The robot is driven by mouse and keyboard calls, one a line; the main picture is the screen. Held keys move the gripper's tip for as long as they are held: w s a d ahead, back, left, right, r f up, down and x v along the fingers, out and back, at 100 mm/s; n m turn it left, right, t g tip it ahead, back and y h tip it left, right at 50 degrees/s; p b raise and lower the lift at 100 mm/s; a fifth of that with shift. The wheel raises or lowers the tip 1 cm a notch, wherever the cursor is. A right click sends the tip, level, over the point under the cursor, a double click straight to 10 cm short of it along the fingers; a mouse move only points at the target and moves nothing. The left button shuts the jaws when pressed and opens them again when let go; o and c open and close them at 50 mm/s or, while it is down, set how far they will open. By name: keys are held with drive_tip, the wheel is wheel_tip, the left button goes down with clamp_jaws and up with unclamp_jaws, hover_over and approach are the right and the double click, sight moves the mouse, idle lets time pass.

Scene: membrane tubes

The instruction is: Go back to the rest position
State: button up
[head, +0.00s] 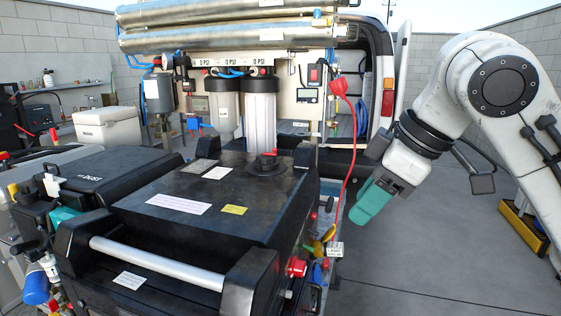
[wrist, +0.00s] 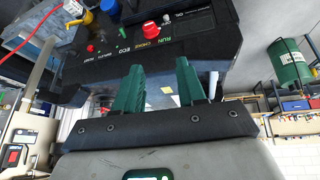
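My gripper (head: 372,204) hangs at the right of the head view, teal fingers pointing down and left, beside the black machine and apart from it. In the wrist view my gripper (wrist: 160,66) shows two green fingers with a clear gap and nothing held between them. The black machine (head: 235,205) stands in the foreground with a silver handle bar. Its panel of buttons and knobs (wrist: 150,35) lies beyond the fingertips in the wrist view.
A red cable (head: 347,150) hangs between the machine and my gripper. A van with silver membrane tubes (head: 230,37) and filter housings (head: 261,110) stands behind. The floor (head: 420,265) below my gripper is clear.

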drive_tip(key=s+f+m+t+y, duration=0.1)
drive_tip(key=s+f+m, duration=0.15)
drive_tip(key=f, duration=0.75)
drive_tip(key=s+d+f+m, duration=0.15)
drive_tip(key=f+m, duration=0.25)
drive_tip(key=f, duration=0.6)
drive_tip(key=s+f+m+t+y, duration=0.1)
drive_tip(key=s+f+m, duration=0.15)
drive_tip(key=f, duration=0.85)
drive_tip(key=s+d+f+m+g+h, duration=0.1)
drive_tip(key=s+d+f, duration=0.3)
drive_tip(key=s, duration=0.5)
drive_tip(key=s+d+f+m+g+h+b, duration=0.1)
drive_tip(key=s+d+f+m+g+h, duration=0.1)
drive_tip(key=s+f, duration=0.5)
drive_tip(key=s+d+f+m+g+h, duration=0.1)
drive_tip(key=s+d+f+h, duration=0.2)
drive_tip(key=s+d+f, duration=0.3)
drive_tip(key=s+d, duration=0.1)
drive_tip(key=s, duration=0.3)
drive_tip(key=shift+s+f+m, duration=0.15)
drive_tip(key=shift+s+m, duration=0.15)
drive_tip(key=shift+s, duration=0.05)
drive_tip(key=shift+c, duration=0.3)
